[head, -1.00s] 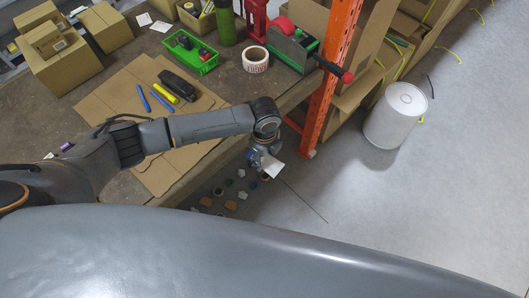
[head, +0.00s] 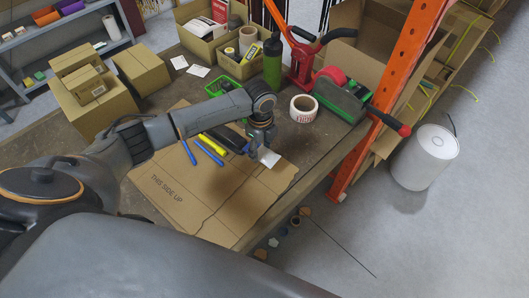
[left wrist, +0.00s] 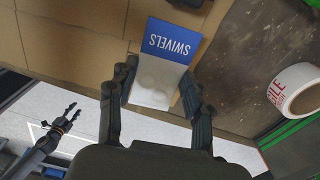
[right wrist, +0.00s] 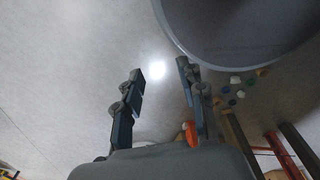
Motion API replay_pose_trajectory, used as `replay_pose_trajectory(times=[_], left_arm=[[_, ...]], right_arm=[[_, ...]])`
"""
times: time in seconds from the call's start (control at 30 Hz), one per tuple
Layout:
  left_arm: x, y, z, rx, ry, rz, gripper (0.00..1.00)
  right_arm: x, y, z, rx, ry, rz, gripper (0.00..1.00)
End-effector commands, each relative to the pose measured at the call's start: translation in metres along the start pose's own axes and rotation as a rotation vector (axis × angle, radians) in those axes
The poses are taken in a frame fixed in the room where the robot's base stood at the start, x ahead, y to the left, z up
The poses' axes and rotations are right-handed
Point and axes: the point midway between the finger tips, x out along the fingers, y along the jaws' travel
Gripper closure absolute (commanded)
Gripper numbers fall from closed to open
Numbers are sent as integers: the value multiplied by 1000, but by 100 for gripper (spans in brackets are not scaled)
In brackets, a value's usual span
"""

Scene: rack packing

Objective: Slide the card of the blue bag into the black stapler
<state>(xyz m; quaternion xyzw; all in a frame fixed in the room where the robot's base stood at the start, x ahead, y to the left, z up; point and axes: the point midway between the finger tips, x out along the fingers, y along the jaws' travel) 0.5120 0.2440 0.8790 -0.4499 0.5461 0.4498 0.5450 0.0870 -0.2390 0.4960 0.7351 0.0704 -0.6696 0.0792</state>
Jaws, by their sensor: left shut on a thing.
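The blue bag has a blue card (left wrist: 173,40) printed "SWIVELS", upside down in the left wrist view, above a pale clear pouch (left wrist: 156,80). My left gripper (left wrist: 157,88) is shut on the bag, its fingers on both sides of the pouch, with the card sticking out beyond the fingertips. In the head view my left gripper (head: 262,142) holds the pale bag (head: 269,157) over the cardboard sheet. The black stapler (head: 231,138) lies just left of this gripper, partly hidden by the arm. My right gripper (right wrist: 162,78) is open and empty over the floor.
A tape roll (head: 303,108), a tape dispenser (head: 345,98) and an orange rack post (head: 385,110) stand to the right. The sheet's front part is clear.

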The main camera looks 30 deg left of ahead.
Motion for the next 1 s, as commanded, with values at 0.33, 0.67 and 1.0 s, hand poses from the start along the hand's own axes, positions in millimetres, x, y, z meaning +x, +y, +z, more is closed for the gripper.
replay_pose_trajectory(times=[0.33, 0.67, 1.0], left_arm=[[26, 0, 2, 1, 0, 0, 86], [48, 0, 4, 1, 0, 0, 86], [53, 0, 20, -1, -3, 2, 86]], right_arm=[[27, 4, 3, -2, -2, 5, 60], [50, -12, 3, -2, 1, -14, 60], [55, -10, 4, -4, 0, -11, 60]])
